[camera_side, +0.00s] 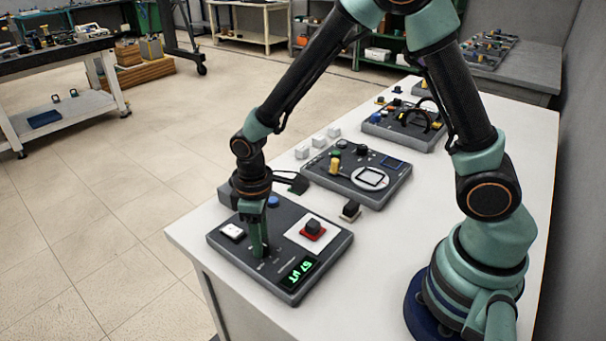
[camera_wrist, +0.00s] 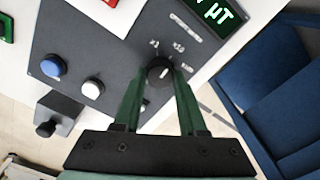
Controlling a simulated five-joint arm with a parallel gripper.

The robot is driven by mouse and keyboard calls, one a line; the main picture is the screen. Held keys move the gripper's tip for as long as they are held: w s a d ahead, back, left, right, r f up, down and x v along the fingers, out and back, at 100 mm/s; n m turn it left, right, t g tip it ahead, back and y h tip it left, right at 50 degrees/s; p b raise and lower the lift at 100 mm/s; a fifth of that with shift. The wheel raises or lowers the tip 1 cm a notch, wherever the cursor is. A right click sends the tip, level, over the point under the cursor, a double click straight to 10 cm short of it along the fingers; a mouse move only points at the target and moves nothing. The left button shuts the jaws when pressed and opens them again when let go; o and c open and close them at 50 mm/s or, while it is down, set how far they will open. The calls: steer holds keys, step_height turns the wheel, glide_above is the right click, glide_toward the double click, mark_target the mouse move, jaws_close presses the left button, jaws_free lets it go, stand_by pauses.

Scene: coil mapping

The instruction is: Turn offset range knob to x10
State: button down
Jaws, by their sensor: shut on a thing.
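The offset range knob (camera_wrist: 160,72) is a round black knob with a light pointer line, on a dark grey panel (camera_wrist: 85,35). My gripper (camera_wrist: 159,84) is shut on the knob, one green finger on each side. In the side view my gripper (camera_side: 259,252) points down at the panel's front-left part and hides the knob. A display (camera_side: 298,272) with green digits, reading about 67 µT, is on the same panel.
A grey box (camera_wrist: 62,112) adjoins the panel. Another panel (camera_side: 357,172) and white cubes (camera_side: 318,143) stand farther back on the white table.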

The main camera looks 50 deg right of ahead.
stand_by(0.3)
steer(key=shift+c, duration=2.3)
jaws_free()
steer(key=shift+r, duration=0.1)
step_height(320, 180, up, 12)
